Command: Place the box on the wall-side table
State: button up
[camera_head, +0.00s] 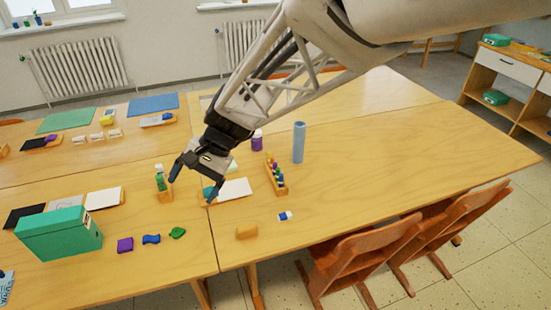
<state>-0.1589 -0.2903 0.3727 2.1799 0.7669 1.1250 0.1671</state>
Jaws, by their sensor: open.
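A green box (60,235) with a label on its end stands upright at the left of the front-left table (175,265). My gripper (191,188) is open, with dark fingers spread and nothing between them. It hangs above the joint between the left and right tables, to the right of the green box and apart from it. A wooden cabinet (507,75) with a white drawer stands at the far right; another green box (496,40) is on its top and one (495,97) on its shelf. I cannot tell which surface is the wall-side table.
Small green bottles (160,182), a rack of coloured pegs (275,175), a blue cylinder (299,142) and a purple jar (257,140) stand near my gripper. Coloured pieces (151,239) lie right of the green box. Chairs (365,255) line the front edge. The right tabletop (420,150) is mostly clear.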

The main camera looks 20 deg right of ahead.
jog(key=s+d+r+n+t+h, duration=0.2)
jog(key=s+d+h, duration=0.1)
jog(key=s+d, duration=0.5)
jog(key=s+d+r+n+t+h, duration=0.2)
jog(key=s+d+r+h, duration=0.1)
jog(key=s+d, duration=0.5)
jog(key=d+h, duration=0.1)
jog(key=d, duration=0.2)
jog(key=shift+r+n+t+h, duration=0.3)
jog(key=shift+n+t, duration=0.1)
